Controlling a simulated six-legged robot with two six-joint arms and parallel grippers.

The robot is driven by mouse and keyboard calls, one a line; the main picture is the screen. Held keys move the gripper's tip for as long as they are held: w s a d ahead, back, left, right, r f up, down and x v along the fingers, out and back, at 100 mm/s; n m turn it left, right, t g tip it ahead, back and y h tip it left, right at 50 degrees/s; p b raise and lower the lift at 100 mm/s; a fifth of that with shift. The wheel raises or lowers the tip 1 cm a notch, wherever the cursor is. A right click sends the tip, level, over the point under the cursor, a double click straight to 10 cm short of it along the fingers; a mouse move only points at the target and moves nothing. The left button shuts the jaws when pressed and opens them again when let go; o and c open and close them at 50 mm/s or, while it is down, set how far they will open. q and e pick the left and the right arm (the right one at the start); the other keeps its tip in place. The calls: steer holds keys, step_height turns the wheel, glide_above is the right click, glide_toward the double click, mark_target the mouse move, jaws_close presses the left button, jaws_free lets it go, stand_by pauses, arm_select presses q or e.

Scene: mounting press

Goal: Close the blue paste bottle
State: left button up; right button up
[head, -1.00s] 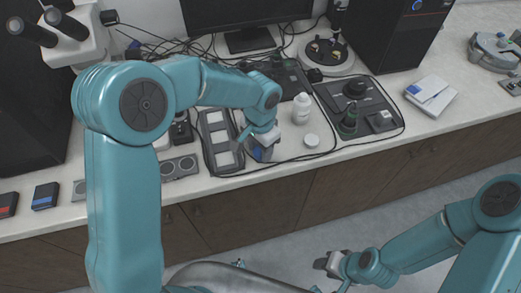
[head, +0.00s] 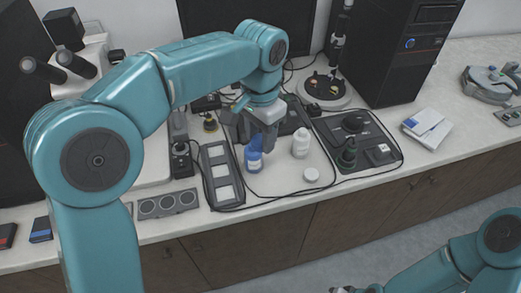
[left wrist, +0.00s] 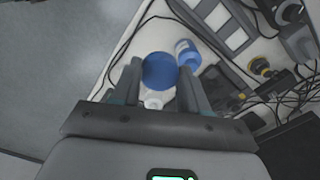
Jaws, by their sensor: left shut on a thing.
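The blue paste bottle (head: 254,158) stands upright on the counter in the head view, just left of my left gripper (head: 268,145). It also shows in the left wrist view (left wrist: 186,50), beyond the fingers and apart from what they hold. My left gripper (left wrist: 160,80) is shut on a round blue cap (left wrist: 160,70), held above the counter. In the head view the cap is hidden by the fingers. My right gripper (head: 345,289) is cut off at the bottom edge, so its jaws cannot be read.
A white bottle (head: 301,141) stands right of the blue one, with a white cap (head: 311,174) lying in front. A grey tray with pale pads (head: 219,160) lies to the left. Cables run around the work area.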

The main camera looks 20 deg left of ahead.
mark_target(253, 157)
arm_select(q)
steer(key=shift+r, duration=0.7)
steer(key=a+f+n, duration=0.1)
steer(key=f+n, duration=0.1)
steer(key=f, duration=0.3)
steer(key=s+a+f+n, duration=0.1)
steer(key=a+f+n, duration=0.1)
steer(key=f, duration=0.3)
steer(key=s+a+f+n, duration=0.1)
steer(key=a+f, duration=0.1)
steer(key=f, duration=0.4)
steer(key=shift+s+n, duration=0.15)
steer(key=shift+n, duration=0.25)
